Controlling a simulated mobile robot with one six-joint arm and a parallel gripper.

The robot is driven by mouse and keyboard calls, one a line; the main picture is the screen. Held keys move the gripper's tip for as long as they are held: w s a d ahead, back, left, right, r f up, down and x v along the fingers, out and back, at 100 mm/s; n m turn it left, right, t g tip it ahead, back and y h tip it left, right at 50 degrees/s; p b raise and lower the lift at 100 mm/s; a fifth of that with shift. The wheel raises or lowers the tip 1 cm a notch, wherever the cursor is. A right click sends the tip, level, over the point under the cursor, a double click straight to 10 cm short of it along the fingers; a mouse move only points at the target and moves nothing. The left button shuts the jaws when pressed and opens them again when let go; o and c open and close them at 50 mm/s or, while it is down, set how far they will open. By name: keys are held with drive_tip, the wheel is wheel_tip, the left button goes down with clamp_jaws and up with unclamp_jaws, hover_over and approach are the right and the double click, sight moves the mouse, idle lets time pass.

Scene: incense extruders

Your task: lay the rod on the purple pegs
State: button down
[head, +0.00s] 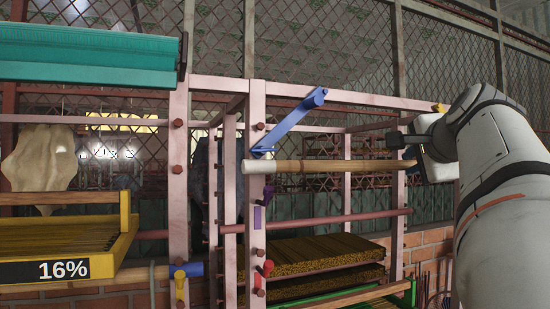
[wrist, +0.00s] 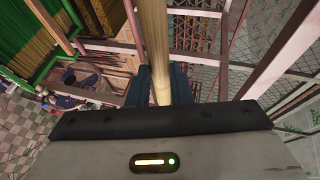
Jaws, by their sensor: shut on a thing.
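The rod (head: 330,166) is a long tan pole with a pale end, roughly level in the head view. My gripper (head: 408,153) is shut on the rod near its right end. In the wrist view the rod (wrist: 153,35) runs away from between the dark fingers of my gripper (wrist: 161,88). A purple peg (head: 257,217) shows on the front pink post, below the rod's pale left end. More purple (head: 268,194) shows just beside it. The rod appears above these pegs, apart from them. I cannot make out a purple peg on the right post.
A blue arm (head: 290,124) juts from the front pink post (head: 257,120) just above the rod. A dark red bar (head: 340,217) crosses below. Racks of brown sticks (head: 315,252) sit lower. A yellow tray (head: 60,240) and a teal block (head: 90,55) are at left.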

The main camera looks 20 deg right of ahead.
drive_tip(key=shift+w+f+b, duration=0.3)
drive_tip(key=shift+f+b, duration=0.55)
drive_tip(key=shift+f, duration=0.15)
drive_tip(key=shift+w+f+b, duration=0.25)
drive_tip(key=shift+f+b, duration=0.6)
drive_tip(key=shift+f, duration=0.1)
drive_tip(key=c, duration=0.9)
unclamp_jaws()
drive_tip(key=shift+s, duration=0.1)
drive_tip(key=s+b, duration=0.2)
drive_tip(key=s, duration=0.7)
drive_tip(key=shift+s+d+b, duration=0.35)
drive_tip(key=shift+s, duration=0.05)
